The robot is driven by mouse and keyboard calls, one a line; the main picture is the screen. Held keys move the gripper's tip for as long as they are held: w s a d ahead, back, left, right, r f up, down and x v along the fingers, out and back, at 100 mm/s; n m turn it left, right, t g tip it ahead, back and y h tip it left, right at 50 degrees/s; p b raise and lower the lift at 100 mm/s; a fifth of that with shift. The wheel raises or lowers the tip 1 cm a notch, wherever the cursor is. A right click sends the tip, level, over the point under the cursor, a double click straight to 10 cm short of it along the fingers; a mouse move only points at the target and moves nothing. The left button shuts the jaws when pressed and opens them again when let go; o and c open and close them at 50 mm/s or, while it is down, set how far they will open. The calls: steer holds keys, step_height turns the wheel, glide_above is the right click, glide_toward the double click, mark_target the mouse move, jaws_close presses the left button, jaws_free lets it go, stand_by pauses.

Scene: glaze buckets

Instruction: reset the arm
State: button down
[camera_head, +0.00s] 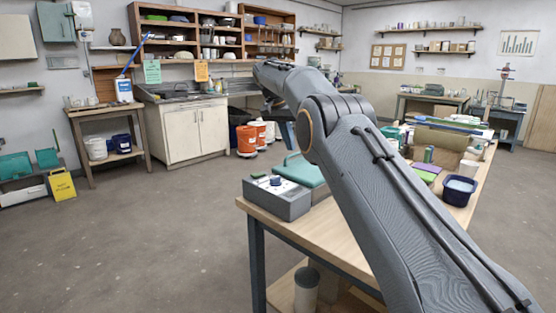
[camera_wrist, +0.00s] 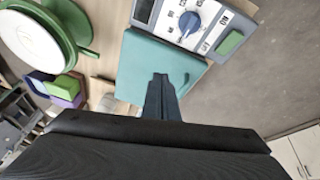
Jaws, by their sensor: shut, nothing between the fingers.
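My arm reaches up from the lower right in the head view, over the worktable, and bends down at its far end. My gripper (camera_wrist: 160,82) shows in the wrist view with its two fingers together and nothing between them. It points down over a flat teal cover (camera_wrist: 135,75), apart from it as far as I can tell. In the head view the gripper is mostly hidden behind my arm, and the teal cover (camera_head: 302,170) lies on the table below.
A grey control box (camera_head: 278,198) with a blue dial stands on the worktable (camera_head: 285,225). A dark blue tub (camera_head: 459,190) is at the table's right. An orange bucket (camera_head: 246,141) stands on the floor behind. A yellow sign (camera_head: 61,185) is far left.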

steer(key=s+d+f+n+g+y+p, duration=0.1)
steer(key=s+d+f+n, duration=0.3)
steer(key=s, duration=0.6)
steer(key=s+d+f+g+y, duration=0.1)
steer(key=s+d+f, duration=0.2)
steer(key=s+d, duration=0.6)
steer(key=s+f, duration=0.2)
steer(key=s, duration=0.9)
steer(key=s+d+f+n, duration=0.1)
steer(key=s+f, duration=0.2)
steer(key=s, duration=0.8)
steer(key=s+d+f+n+g+y+p, duration=0.1)
steer(key=s+f, duration=0.2)
steer(key=s, duration=0.8)
steer(key=shift+s+f, duration=0.25)
steer(key=shift+s, duration=0.05)
